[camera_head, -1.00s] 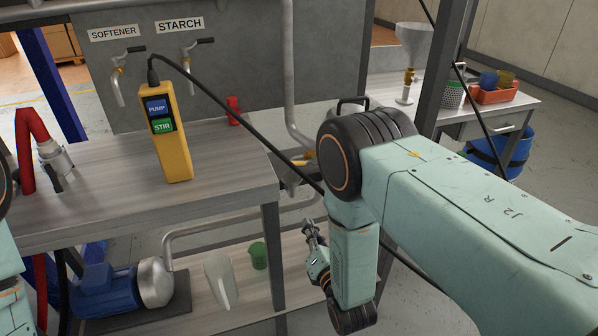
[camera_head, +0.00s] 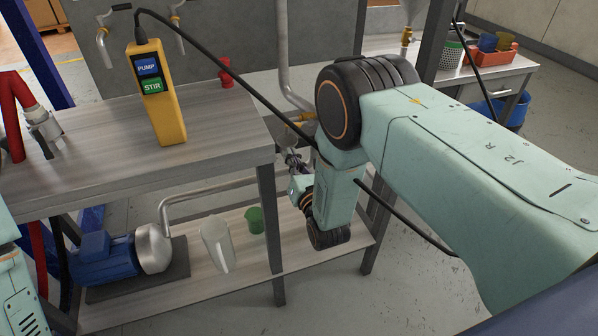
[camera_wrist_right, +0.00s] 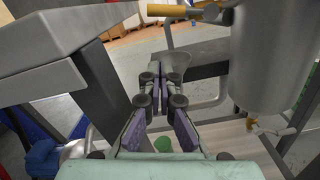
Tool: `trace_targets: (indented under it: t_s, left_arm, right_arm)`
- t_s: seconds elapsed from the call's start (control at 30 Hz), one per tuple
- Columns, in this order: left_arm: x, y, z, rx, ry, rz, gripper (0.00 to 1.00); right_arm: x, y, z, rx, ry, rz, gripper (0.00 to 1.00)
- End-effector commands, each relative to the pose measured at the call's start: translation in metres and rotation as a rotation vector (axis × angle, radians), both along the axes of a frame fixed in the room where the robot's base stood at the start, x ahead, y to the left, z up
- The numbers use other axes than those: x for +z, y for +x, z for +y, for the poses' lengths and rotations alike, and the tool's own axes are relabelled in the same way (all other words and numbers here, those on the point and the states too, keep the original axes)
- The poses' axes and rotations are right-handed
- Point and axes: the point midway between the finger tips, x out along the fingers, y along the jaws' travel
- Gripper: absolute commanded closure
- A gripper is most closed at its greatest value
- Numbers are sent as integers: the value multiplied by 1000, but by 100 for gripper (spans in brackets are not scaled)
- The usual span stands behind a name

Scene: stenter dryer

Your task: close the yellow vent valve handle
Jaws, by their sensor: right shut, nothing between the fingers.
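The yellow valve handle (camera_head: 301,118) shows in the head view beside the vertical grey pipe, partly hidden by my right arm. In the right wrist view the yellow handle (camera_wrist_right: 174,11) lies roughly level at the top edge, joined to a grey metal part on its right. My right gripper (camera_head: 294,158) is below the handle in the head view, partly hidden by my wrist. In the wrist view the right gripper (camera_wrist_right: 159,78) has its fingers shut and empty, apart from the handle. My left gripper is not in view.
A black cable hangs across near my right arm. A large grey cylinder (camera_wrist_right: 270,60) stands close right.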

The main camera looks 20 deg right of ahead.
Motion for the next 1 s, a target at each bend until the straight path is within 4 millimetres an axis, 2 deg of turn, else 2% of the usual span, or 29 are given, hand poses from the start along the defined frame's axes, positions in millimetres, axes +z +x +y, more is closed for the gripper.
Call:
trace_targets:
  t_s: [0.07, 0.1, 0.2, 0.4, 1.0]
  left_arm:
    - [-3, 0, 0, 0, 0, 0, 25]
    - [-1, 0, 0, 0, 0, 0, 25]
    - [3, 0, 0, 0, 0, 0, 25]
    - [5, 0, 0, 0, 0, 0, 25]
    - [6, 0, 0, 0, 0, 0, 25]
  right_arm:
    - [1, 16, 0, -1, 0, -4, 100]
    - [9, 18, -2, -2, 0, -3, 100]
    - [23, 19, -6, -1, 0, -1, 100]
    - [37, 22, -9, 0, 0, 1, 100]
    - [40, 22, -9, 1, 47, 2, 100]
